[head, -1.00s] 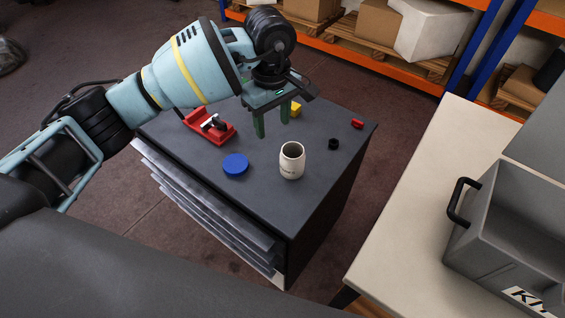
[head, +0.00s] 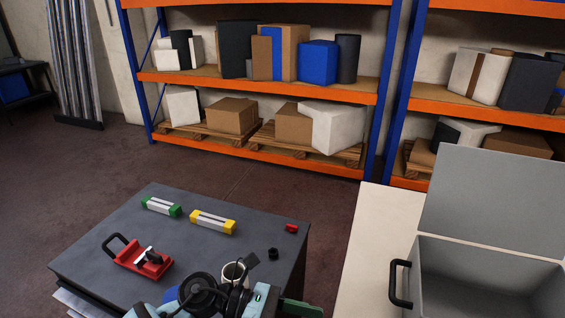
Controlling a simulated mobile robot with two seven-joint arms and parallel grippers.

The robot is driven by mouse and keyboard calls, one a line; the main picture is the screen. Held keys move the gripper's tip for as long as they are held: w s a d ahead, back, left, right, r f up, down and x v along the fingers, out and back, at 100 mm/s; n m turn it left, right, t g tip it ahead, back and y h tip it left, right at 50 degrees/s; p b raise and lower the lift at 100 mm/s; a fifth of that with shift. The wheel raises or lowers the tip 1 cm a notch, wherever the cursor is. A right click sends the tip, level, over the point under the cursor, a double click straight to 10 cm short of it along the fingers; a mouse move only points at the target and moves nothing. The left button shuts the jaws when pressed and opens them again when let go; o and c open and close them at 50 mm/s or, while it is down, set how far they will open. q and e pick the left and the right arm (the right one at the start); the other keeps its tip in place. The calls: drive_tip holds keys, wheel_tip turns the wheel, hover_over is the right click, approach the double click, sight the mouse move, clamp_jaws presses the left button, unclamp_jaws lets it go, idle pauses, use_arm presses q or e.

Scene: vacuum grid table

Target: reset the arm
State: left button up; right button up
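My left arm (head: 205,298) shows only at the bottom edge, in front of the near part of the dark grey table (head: 130,215). Its gripper (head: 298,308) is at the bottom, right of the white mug (head: 236,271), with green finger material partly cut off by the frame. I cannot see whether it is open or shut, and nothing shows held in it. The arm hides part of the mug and most of a blue disc (head: 170,294). My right gripper is not in view.
On the table are a red tool with a black handle (head: 140,262), a green-ended block (head: 160,206), a yellow-ended block (head: 212,222), a black ring (head: 273,253) and a small red piece (head: 291,228). A pale bench (head: 375,235) with a grey open box (head: 470,285) stands right. Shelves (head: 260,85) stand behind.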

use_arm(q)
drive_tip(key=a+f+n+t+y+p, duration=0.15)
drive_tip(key=a+f+n+t, duration=0.35)
drive_tip(key=n, duration=0.7)
drive_tip(key=s+a+f+n+t+y, duration=0.1)
drive_tip(key=a+n+t+y, duration=0.25)
drive_tip(key=n+t, duration=0.6)
drive_tip(key=a+f+n+t+y, duration=0.2)
drive_tip(key=a+n+t, duration=0.3)
drive_tip(key=n, duration=0.9)
drive_tip(key=s+a+f+n+g+y, duration=0.2)
drive_tip(key=s+a+f+n, duration=0.1)
drive_tip(key=s+f+n, duration=0.1)
drive_tip(key=s+a+f+n+g+y+p, duration=0.1)
drive_tip(key=s+a+f+n+g+y, duration=0.2)
drive_tip(key=s, duration=0.6)
drive_tip(key=s+a+f+n+g+y, duration=0.2)
drive_tip(key=s+a+f+n, duration=0.2)
drive_tip(key=f, duration=0.5)
drive_tip(key=s+n, duration=0.2)
drive_tip(key=s, duration=0.1)
drive_tip(key=shift+a, duration=0.4)
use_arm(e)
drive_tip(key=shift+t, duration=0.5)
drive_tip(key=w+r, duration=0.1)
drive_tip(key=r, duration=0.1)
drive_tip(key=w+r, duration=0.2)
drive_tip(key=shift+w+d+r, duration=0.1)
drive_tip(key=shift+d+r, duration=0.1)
